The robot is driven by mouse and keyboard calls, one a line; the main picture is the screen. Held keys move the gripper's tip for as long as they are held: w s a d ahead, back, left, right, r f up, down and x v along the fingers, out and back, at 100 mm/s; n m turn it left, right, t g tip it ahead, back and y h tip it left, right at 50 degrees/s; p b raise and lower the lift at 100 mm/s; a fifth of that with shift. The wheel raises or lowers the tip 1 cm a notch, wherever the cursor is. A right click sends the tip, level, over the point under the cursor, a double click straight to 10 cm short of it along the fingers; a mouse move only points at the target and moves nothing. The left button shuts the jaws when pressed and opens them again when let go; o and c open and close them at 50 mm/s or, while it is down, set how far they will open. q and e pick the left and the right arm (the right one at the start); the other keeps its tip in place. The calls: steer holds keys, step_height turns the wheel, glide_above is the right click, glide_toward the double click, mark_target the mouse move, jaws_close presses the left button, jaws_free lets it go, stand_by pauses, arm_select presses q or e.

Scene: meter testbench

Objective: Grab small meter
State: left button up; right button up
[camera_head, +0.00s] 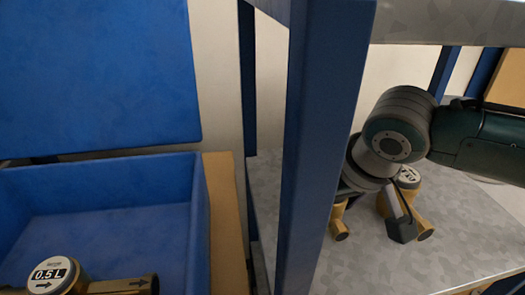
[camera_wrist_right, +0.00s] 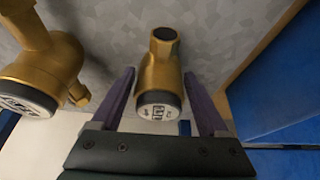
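The small brass meter (camera_wrist_right: 158,72) lies between the two purple fingers of my right gripper (camera_wrist_right: 160,80) in the right wrist view. Its round labelled face is towards the palm and its open pipe end points away. The fingers stand on both sides with visible gaps, so the gripper is open. In the head view my right wrist hides most of this meter; a brass pipe end (camera_head: 340,231) shows below it. My left gripper is not in view.
A larger brass meter (camera_wrist_right: 45,75) lies close beside, also seen in the head view (camera_head: 408,178). Both rest on a grey metal shelf (camera_head: 375,268). A blue post (camera_head: 322,150) stands left of them. A blue bin (camera_head: 110,225) holds a 0.5 L meter (camera_head: 50,275).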

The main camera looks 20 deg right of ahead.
jaws_close()
stand_by(0.4)
steer(key=shift+r, duration=0.15)
